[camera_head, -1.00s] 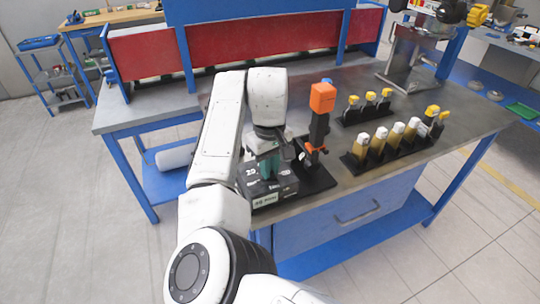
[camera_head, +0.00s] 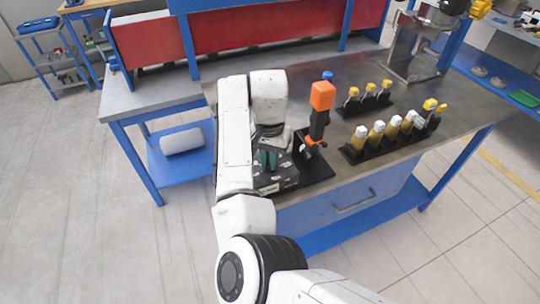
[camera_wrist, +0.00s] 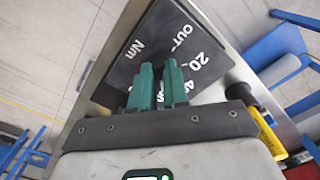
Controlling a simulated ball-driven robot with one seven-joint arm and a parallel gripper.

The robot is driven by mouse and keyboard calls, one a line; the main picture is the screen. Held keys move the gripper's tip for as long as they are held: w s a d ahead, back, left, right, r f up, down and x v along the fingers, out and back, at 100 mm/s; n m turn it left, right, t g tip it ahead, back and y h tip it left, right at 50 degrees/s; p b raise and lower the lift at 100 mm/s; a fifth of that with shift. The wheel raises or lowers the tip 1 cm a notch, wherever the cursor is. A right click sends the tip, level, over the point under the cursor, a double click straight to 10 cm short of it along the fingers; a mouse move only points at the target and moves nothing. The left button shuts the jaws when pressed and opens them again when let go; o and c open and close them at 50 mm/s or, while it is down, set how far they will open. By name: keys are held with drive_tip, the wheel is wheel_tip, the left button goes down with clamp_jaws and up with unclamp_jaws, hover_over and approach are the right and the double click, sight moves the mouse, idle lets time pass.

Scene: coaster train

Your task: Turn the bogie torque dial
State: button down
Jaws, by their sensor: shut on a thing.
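The torque dial's dark box (camera_head: 276,186) sits at the front left edge of the metal-topped bench. Its top face (camera_wrist: 166,40) fills the upper middle of the wrist view, with white markings such as "OUT", "Nm" and "20". My gripper (camera_head: 268,158) points down over the box, and its green fingers show large in the wrist view (camera_wrist: 158,86). The fingers are close together and shut on the dial, which they hide. How far the dial is turned cannot be read.
An orange-topped tool (camera_head: 321,97) stands on a black base right beside the box. Red panels (camera_head: 265,45) close off the back.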

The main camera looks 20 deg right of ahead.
drive_tip(key=shift+w+m, duration=0.1)
drive_tip(key=shift+m, duration=0.7)
drive_tip(key=c, duration=1.1)
unclamp_jaws()
drive_tip(key=shift+r, duration=0.1)
wheel_tip(320, 180, up, 11)
drive_tip(key=shift+f, duration=0.15)
